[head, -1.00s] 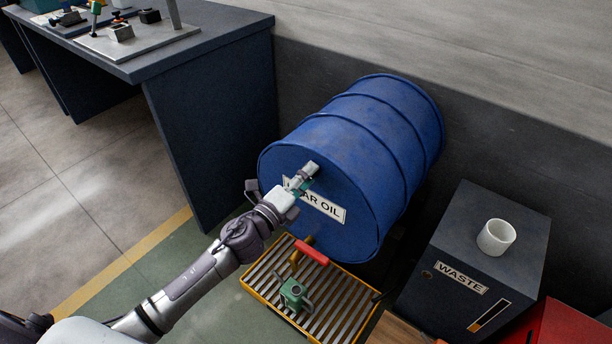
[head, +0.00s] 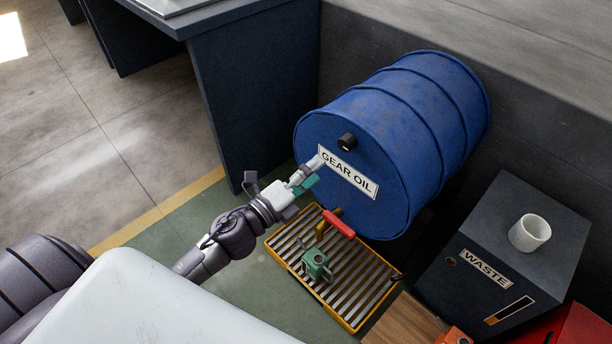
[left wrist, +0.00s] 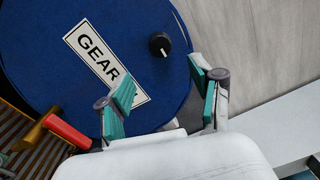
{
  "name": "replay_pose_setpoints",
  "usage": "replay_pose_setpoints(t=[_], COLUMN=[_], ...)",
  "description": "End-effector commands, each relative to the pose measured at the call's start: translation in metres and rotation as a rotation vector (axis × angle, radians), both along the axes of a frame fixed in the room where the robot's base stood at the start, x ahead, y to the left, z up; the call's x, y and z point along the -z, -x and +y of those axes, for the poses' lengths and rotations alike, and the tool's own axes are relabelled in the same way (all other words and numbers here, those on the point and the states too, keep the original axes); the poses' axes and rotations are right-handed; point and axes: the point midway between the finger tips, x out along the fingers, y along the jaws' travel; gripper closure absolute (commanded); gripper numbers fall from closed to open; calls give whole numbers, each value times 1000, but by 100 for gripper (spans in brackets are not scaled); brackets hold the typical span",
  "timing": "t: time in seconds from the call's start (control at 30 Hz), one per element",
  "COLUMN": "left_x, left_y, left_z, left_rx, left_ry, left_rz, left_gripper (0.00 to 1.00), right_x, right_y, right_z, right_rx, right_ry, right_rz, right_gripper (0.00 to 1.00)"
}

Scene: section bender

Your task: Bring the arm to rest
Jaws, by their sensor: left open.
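My left arm comes in from the lower left in the head view. Its left gripper (head: 308,180) is in front of the lower left part of the drum's face. In the left wrist view the two teal-padded fingers (left wrist: 165,95) stand apart with nothing between them, so it is open and empty. The blue drum (head: 400,120) lies on its side, its "GEAR OIL" label (head: 350,175) partly behind the gripper. A black knob-like cap (head: 347,142) sits on the drum's face and also shows in the left wrist view (left wrist: 159,44). My right gripper is not in view.
Below the drum are a yellow-framed slatted tray (head: 350,290), a red-handled tap (head: 339,224) and a green can-like item (head: 316,264). A waste cabinet (head: 500,235) with a white cup (head: 530,233) stands right. A dark bench (head: 250,90) stands at upper left. Floor left is clear.

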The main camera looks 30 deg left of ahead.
Motion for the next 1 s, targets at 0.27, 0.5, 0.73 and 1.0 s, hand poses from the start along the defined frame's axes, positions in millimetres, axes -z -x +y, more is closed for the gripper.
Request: replay_pose_setpoints(t=[0.27, 0.5, 0.73, 1.0], left_x=[1, 1, 1, 77], left_y=[19, 19, 19, 25], left_z=[7, 7, 7, 52], left_rx=[0, 0, -1, -336], left_ry=[0, 0, 1, 418], left_rz=[0, -1, 1, 322], left_gripper=[35, 35, 35, 35], right_x=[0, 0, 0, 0], right_y=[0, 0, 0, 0], right_z=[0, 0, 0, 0], right_rx=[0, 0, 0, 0], right_ry=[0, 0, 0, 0], right_rz=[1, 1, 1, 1], right_gripper=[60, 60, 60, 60])
